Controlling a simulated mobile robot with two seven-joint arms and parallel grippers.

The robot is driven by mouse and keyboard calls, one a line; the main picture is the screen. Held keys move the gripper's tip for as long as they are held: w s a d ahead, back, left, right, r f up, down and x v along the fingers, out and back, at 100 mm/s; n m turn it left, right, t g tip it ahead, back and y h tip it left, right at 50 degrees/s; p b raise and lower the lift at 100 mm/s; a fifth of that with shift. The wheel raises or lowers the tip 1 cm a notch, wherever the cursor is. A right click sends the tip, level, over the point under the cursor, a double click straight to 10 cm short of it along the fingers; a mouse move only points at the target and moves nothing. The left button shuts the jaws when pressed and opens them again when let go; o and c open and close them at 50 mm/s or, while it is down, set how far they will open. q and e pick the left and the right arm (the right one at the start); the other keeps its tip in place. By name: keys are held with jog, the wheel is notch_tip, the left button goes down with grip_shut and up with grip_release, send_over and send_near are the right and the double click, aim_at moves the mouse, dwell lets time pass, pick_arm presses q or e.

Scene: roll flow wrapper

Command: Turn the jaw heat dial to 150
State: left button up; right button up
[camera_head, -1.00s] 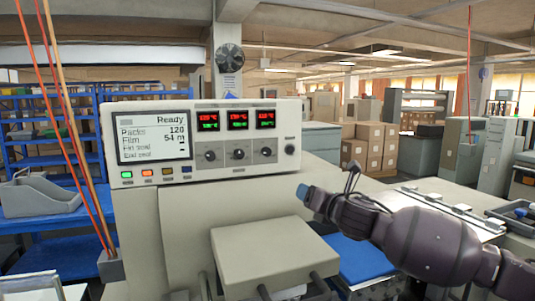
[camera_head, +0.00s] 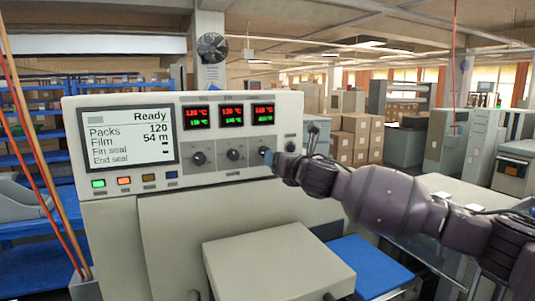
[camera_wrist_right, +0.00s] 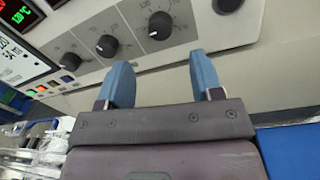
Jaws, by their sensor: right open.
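The cream machine panel carries three black dials under three red-and-green temperature displays (camera_head: 233,115). The left dial (camera_head: 198,158) and middle dial (camera_head: 234,154) are clear in the head view; their labels are too small to read, so I cannot tell which is jaw heat. My right gripper (camera_head: 269,156) is at the right dial and hides most of it. In the right wrist view my right gripper (camera_wrist_right: 162,80) is open and empty, its blue fingers apart. The right dial (camera_wrist_right: 160,25) lies ahead, between the finger lines, with the middle dial (camera_wrist_right: 107,46) to its left. My left gripper is out of view.
A separate black knob (camera_head: 290,146) sits just right of the dials. The status screen (camera_head: 127,138) reads Ready, with lit buttons below. A cream box-shaped cover (camera_head: 278,262) juts out below the panel, beside a blue surface (camera_head: 365,265).

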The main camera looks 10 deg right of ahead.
jog(key=x, duration=0.8)
jog(key=shift+f, duration=0.1)
jog(key=c, duration=0.9)
